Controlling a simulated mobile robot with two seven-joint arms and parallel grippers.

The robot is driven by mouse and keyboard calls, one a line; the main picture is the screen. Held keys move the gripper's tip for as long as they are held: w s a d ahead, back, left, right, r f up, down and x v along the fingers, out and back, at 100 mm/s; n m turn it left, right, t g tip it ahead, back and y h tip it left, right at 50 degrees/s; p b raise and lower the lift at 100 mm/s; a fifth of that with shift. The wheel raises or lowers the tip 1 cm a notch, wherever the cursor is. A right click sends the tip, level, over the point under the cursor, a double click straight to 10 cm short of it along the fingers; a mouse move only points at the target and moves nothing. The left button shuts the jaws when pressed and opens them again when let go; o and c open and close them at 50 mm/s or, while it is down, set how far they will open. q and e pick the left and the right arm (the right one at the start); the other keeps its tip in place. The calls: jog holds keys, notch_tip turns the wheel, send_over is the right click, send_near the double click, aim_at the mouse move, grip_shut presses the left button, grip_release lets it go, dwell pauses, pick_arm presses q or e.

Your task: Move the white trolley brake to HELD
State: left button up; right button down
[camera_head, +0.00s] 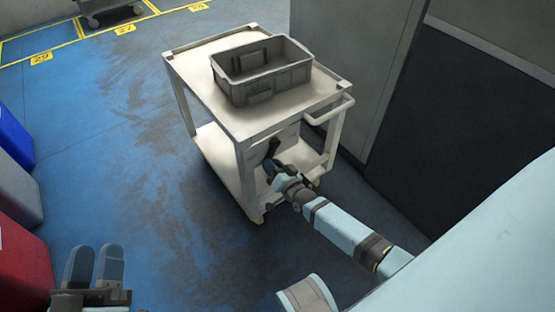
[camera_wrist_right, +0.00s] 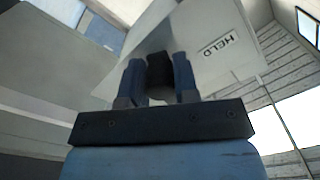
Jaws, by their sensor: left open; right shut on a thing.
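The white trolley (camera_head: 215,100) stands in the middle of the head view, with a plate on its near side. My right arm reaches that plate, and my right gripper (camera_head: 272,168) is shut on the dark brake lever (camera_head: 272,148). In the right wrist view the gripper's blue fingers close on the dark lever (camera_wrist_right: 159,72), in front of a pale plate (camera_wrist_right: 205,75). A label reading HELD (camera_wrist_right: 221,43) is on the plate, to the right of the lever. My left gripper (camera_head: 93,265) is open and empty at lower left, well apart from the trolley. The lever's far end is partly hidden.
A grey crate (camera_head: 292,82) sits on the trolley top. A handle (camera_head: 332,112) sticks out at the trolley's right. A grey wall and dark panel (camera_head: 455,120) stand close at right. Blue, grey and red bins (camera_head: 15,190) line the left edge. The blue floor between is clear.

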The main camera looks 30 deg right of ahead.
jog(key=m, duration=0.1)
jog(key=a+m+p, duration=0.1)
jog(key=a+m, duration=0.1)
jog(key=m, duration=0.1)
jog(key=shift+s+a+r, duration=0.2)
jog(key=shift+s+r, duration=0.05)
jog(key=shift+r, duration=0.05)
jog(key=shift+a+m+p, duration=0.3)
jog(key=shift+m+p, duration=0.05)
jog(key=shift+m, duration=0.05)
pick_arm(q)
jog(key=shift+g+y, duration=0.8)
jog(key=shift+g, duration=0.1)
jog(key=f, duration=0.2)
jog(key=a+f, duration=0.1)
jog(key=f, duration=0.1)
jog(key=shift+w, duration=0.25)
jog(key=shift+f, duration=0.2)
pick_arm(e)
jog(key=shift+a+r, duration=0.1)
jog(key=c, duration=0.9)
grip_release()
jog(key=shift+r, duration=0.1)
pick_arm(q)
jog(key=shift+a+r, duration=0.15)
jog(key=shift+a, duration=0.05)
jog(key=shift+r, duration=0.15)
